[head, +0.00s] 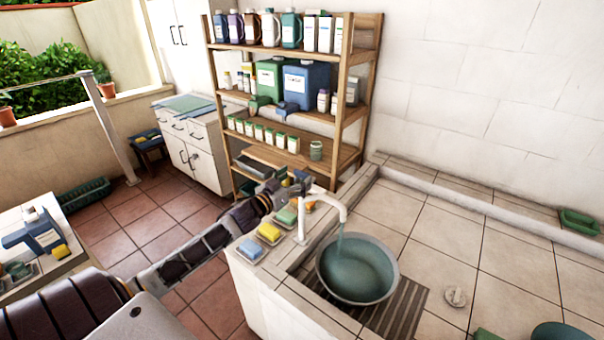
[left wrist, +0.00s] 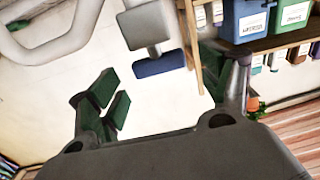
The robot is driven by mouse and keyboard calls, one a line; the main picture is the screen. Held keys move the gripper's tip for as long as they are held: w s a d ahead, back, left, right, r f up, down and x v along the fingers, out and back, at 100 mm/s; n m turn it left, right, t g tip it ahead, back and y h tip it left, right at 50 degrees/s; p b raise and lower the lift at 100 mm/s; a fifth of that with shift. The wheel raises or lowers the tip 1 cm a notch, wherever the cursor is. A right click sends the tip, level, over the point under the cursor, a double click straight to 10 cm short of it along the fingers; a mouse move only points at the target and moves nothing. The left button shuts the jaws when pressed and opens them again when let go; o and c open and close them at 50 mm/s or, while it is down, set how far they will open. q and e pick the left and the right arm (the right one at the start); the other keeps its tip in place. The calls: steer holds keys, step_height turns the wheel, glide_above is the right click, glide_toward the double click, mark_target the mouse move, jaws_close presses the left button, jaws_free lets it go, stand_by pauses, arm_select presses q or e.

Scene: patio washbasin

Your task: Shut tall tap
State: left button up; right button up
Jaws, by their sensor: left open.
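The tall tap (head: 302,219) is white, with a curved spout that reaches over a round metal basin (head: 390,292). Water runs from the spout into the basin. My left gripper (head: 287,184) is beside the top of the tap, on its left, and partly blurs into the background there. In the left wrist view my left gripper (left wrist: 160,88) is open and empty, its dark green finger pads apart. Ahead of the gap is a pale block with a blue end (left wrist: 150,27), which looks like the tap's lever. The curved white spout (left wrist: 50,32) shows at upper left. I see no contact.
Blue, yellow and green soaps or sponges (head: 269,233) lie on small dishes on the ledge left of the basin. A wooden shelf (head: 345,85) with bottles stands behind my left gripper. The tiled counter (head: 480,235) right of the basin is mostly clear.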

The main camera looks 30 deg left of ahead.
mark_target(300, 174)
arm_select(q)
steer(key=shift+w, duration=1.05)
steer(key=shift+w+d+p, duration=0.15)
steer(key=shift+w+p, duration=0.25)
steer(key=shift+w, duration=0.5)
arm_select(e)
steer(key=shift+a+r, duration=0.2)
steer(key=shift+r, duration=0.2)
steer(key=shift+d, duration=0.15)
arm_select(q)
steer(key=shift+c, duration=0.6)
steer(key=c, duration=0.9)
